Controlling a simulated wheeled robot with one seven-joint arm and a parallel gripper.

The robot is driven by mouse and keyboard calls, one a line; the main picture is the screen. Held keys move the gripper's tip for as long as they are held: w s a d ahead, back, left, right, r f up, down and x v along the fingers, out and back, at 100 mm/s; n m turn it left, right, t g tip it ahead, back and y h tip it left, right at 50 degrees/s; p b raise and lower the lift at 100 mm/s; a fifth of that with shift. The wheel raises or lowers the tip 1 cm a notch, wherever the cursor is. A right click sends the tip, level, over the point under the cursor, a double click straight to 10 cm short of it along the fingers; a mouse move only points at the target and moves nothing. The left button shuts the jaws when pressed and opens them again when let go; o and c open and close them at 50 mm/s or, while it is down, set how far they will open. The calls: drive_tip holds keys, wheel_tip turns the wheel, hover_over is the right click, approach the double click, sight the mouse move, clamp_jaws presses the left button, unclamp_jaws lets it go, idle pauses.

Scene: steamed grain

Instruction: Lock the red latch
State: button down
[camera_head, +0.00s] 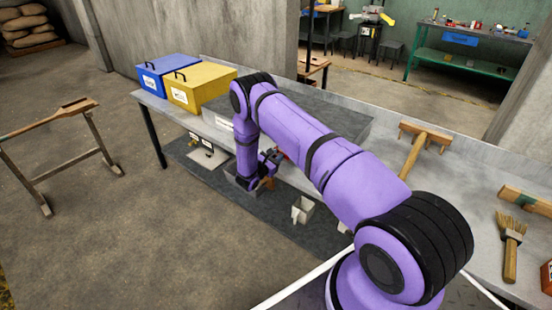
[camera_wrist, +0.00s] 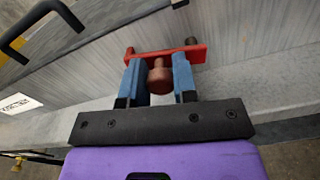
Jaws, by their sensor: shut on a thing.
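The red latch (camera_wrist: 190,53) is a flat red bar on the front of a grey metal box (camera_wrist: 110,55) in the wrist view. A reddish-brown knob (camera_wrist: 160,78) stands out from the latch. My gripper (camera_wrist: 159,62) has its two blue fingers on either side of the knob, shut on it. A second small dark knob (camera_wrist: 191,41) shows at the bar's right end. In the head view my gripper (camera_head: 267,168) is at the box's front, and my arm hides most of the latch.
In the wrist view a black handle (camera_wrist: 35,22) and a white label (camera_wrist: 17,103) are at left. In the head view, blue (camera_head: 160,72) and yellow (camera_head: 202,85) boxes stand left on the bench. A wooden tool (camera_head: 418,145) and a brush (camera_head: 511,240) lie to the right.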

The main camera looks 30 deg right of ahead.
drive_tip(key=m, duration=0.1)
drive_tip(key=r+m, duration=0.1)
drive_tip(key=m, duration=0.2)
drive_tip(key=shift+s+r+m, duration=0.15)
drive_tip(key=shift+s+m, duration=0.1)
drive_tip(key=shift+m, duration=0.05)
drive_tip(key=m, duration=0.3)
drive_tip(key=shift+s+d+r+m, duration=0.2)
drive_tip(key=shift+s+r+m, duration=0.1)
drive_tip(key=shift+s+r, duration=0.1)
drive_tip(key=m, duration=0.1)
drive_tip(key=s+m, duration=0.1)
drive_tip(key=m, duration=0.1)
drive_tip(key=shift+d+r+m, duration=0.15)
drive_tip(key=shift+m, duration=0.15)
drive_tip(key=shift+s+d+m, duration=0.1)
drive_tip(key=shift+s+m, duration=0.2)
drive_tip(key=shift+m, duration=0.6)
drive_tip(key=shift+s+d+m, duration=0.1)
drive_tip(key=shift+s+m, duration=0.15)
drive_tip(key=shift+m, duration=0.65)
drive_tip(key=c, duration=0.9)
unclamp_jaws()
